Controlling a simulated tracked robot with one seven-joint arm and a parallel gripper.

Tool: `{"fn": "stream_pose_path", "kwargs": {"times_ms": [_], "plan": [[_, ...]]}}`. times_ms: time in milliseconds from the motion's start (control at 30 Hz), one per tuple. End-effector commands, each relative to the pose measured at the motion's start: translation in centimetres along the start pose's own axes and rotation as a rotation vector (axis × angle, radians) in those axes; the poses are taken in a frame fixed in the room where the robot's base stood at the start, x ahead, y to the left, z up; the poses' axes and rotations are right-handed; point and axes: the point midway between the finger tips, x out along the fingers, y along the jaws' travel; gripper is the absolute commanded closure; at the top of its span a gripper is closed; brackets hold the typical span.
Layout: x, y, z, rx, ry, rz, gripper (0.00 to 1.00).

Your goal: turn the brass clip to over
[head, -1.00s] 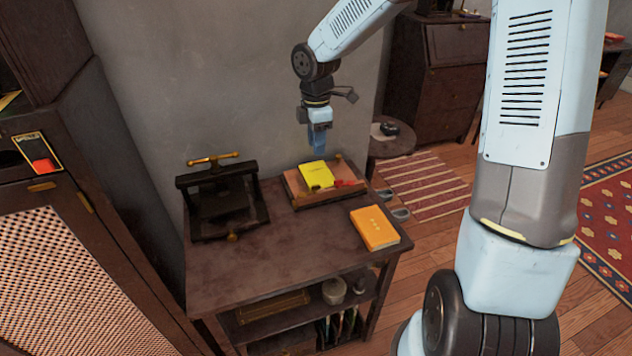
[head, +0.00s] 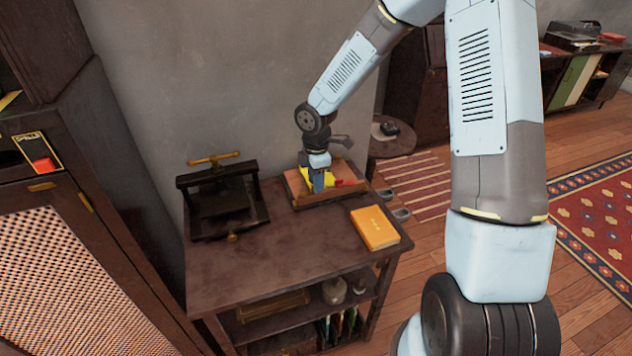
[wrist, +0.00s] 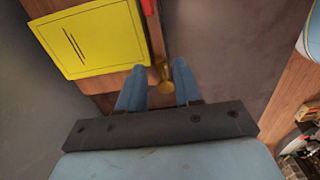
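A brass clip end (wrist: 166,86), small and rounded, shows in the wrist view at the end of a dark strip. It lies between the two blue fingers of my gripper (wrist: 158,84), with gaps on both sides. The gripper is open. In the head view my gripper (head: 318,188) points down at the wooden tray (head: 338,195) on the desk and hides the clip. A red piece (wrist: 147,6) sits on the strip farther up.
An orange book (head: 375,228) lies on the dark desk (head: 270,268) to the right. A black press (head: 222,200) with a brass handle stands at the left. The wall is close behind. The front of the desktop is clear.

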Motion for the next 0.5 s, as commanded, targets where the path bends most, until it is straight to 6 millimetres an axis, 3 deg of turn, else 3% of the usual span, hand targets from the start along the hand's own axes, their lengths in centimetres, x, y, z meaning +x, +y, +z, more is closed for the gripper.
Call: {"fn": "stream_pose_path", "kwargs": {"times_ms": [400,500], "plan": [[0.85,-0.04,-0.03,0.000,0.000,-0.001,0.66],[0.84,-0.04,-0.02,0.000,0.000,-0.001,0.74]]}}
